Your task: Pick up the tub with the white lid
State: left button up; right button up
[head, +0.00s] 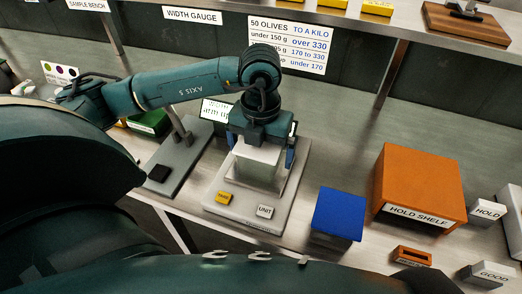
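The tub with the white lid (258,153) stands on the pan of a light grey scale (229,206) in the middle of the counter. Its body below the lid looks pale and greenish. My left gripper (261,152) points down from above the tub, with one blue-tipped finger at each side of it. The fingers are spread wide, and a small gap shows at the right side. Contact at the left side is hard to tell. The gripper's palm hides part of the lid's back. My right gripper is not in view.
A blue box (338,214) and an orange hold shelf box (419,185) stand right of the scale. A grey stand with a black pad (159,173) and a green box (150,122) are at left. A raised shelf (370,27) runs along the back.

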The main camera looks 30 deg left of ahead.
pick_arm(q)
jog(key=shift+c, duration=0.2)
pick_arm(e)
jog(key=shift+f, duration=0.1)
pick_arm(q)
jog(key=c, duration=0.9)
jog(key=shift+o, duration=0.2)
